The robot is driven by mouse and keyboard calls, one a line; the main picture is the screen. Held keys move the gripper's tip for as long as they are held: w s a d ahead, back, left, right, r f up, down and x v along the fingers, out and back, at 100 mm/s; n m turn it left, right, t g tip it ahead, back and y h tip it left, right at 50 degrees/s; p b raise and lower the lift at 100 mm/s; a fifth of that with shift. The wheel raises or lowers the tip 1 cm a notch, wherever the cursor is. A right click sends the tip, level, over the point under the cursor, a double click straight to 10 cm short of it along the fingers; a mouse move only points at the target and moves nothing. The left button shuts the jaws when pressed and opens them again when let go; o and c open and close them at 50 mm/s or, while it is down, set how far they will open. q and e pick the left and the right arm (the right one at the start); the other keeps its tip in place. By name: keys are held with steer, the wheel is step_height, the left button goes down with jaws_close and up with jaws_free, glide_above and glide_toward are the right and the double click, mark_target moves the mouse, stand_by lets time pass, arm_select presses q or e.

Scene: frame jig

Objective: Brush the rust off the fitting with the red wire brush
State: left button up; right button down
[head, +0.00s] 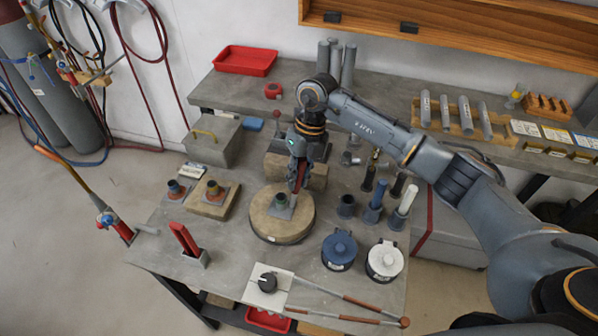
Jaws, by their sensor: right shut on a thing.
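A small fitting (278,203), a short greenish tube on a square grey plate, stands on the round wooden turntable (264,232) in the middle of the bench. My right gripper (298,163) is above and just behind it, pointing down. It is shut on a narrow red-handled tool, which looks like the red wire brush (298,179). The brush's lower end is close to the fitting's right rear side; I cannot tell whether they touch. Any rust on the fitting is too small to make out. My left gripper is not in view.
A red upright piece in a holder (186,240) is front left. Blue (340,251) and white (384,261) lidded pots and upright tools stand right.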

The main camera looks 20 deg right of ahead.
steer(key=shift+s+a+p+v, duration=0.1)
steer(key=shift+a+p+v, duration=0.15)
steer(key=shift+p+v, duration=0.7)
steer(key=shift+s+a+p+v, duration=0.2)
steer(key=shift+p+v, duration=0.25)
steer(key=shift+v, duration=0.9)
steer(key=shift+s+a+p+v, duration=0.1)
steer(key=shift+a+p+v, duration=0.15)
steer(key=shift+p+v, duration=0.7)
steer(key=shift+r+b, duration=0.3)
steer(key=shift+r, duration=0.05)
